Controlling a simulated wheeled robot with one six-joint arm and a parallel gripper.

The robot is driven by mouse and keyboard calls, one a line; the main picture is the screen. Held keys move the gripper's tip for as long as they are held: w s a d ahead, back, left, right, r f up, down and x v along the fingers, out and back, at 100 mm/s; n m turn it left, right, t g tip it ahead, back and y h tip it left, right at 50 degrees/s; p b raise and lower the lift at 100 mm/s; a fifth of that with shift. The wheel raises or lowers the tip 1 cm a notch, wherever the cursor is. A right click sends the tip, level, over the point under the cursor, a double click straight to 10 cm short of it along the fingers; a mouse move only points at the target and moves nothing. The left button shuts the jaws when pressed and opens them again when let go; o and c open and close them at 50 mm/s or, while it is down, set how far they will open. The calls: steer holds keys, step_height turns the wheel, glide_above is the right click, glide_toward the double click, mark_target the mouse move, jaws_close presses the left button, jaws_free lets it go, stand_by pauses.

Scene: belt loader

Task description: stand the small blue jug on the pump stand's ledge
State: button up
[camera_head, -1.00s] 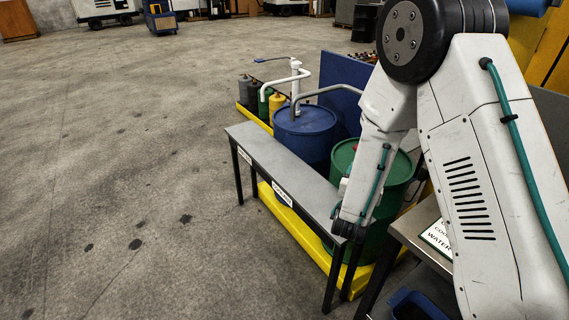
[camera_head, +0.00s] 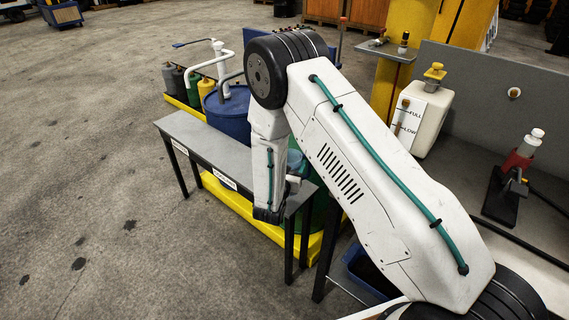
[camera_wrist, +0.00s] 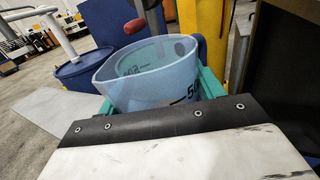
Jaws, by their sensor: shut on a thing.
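The small blue jug (camera_wrist: 150,78) is translucent pale blue with dark volume marks and a pouring lip at the left. In the wrist view it sits between the teal fingers of my gripper (camera_wrist: 158,100), which is shut on it. Its rim is upward and its lower part is hidden by the wrist's dark edge. In the head view my forearm hides most of the gripper. A pale blue patch beside the forearm may be the jug. A small grey ledge (camera_head: 388,51) with fittings shows on a yellow post (camera_head: 400,85); I cannot tell whether this is the pump stand.
A narrow grey bench (camera_head: 192,133) with labels stands before a blue drum (camera_head: 228,112) and a yellow spill tray (camera_head: 232,205). At the right are a white container (camera_head: 425,118) marked FULL and LOW and a red bottle (camera_head: 520,157) on a black stand. Floor at left is clear.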

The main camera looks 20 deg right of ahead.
steer(key=w+f, duration=0.4)
steer(key=shift+w+d, duration=0.3)
steer(key=shift+w, duration=0.05)
steer(key=shift+f, duration=0.15)
steer(key=o, duration=1.1)
steer(key=shift+o, duration=0.2)
